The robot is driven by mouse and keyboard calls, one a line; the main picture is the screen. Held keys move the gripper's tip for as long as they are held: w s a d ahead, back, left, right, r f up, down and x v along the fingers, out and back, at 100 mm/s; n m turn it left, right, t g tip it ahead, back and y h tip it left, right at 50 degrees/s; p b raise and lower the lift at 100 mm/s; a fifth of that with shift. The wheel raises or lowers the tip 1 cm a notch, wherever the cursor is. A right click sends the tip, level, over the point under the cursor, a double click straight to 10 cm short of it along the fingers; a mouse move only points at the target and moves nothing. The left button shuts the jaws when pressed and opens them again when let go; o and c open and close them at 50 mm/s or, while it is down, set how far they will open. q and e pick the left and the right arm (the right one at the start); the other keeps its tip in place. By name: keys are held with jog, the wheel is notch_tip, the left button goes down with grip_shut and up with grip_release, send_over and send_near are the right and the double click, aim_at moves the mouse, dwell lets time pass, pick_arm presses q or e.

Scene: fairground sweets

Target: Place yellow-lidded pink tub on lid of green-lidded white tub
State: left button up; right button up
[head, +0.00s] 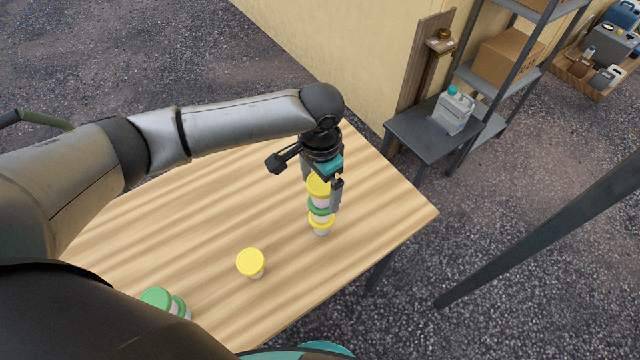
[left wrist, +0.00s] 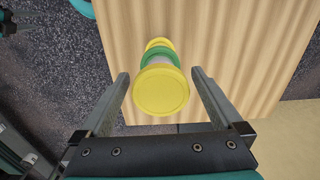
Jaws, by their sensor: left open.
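The yellow-lidded pink tub (head: 319,201) is the top of an upright stack near the table's right end. It sits on the lid of the green-lidded white tub (head: 319,211), which stands on another yellow-lidded tub (head: 321,224). My left gripper (head: 330,192) is open around the top tub. In the left wrist view the top tub's yellow lid (left wrist: 161,92) lies between the two spread fingers (left wrist: 160,76), with gaps on both sides. The green lid (left wrist: 159,56) shows behind it. The lower tubs are partly hidden.
Another yellow-lidded tub (head: 250,263) stands alone on the wooden table (head: 205,235). Green-lidded tubs (head: 155,298) stand at the near left edge, partly hidden by my body. A grey side table (head: 410,135) with a jug (head: 453,112) and shelving stand beyond.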

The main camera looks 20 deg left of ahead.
aim_at(320, 183)
pick_arm(q)
jog(key=shift+r, duration=0.1)
notch_tip(320, 183, up, 12)
dwell(0.5)
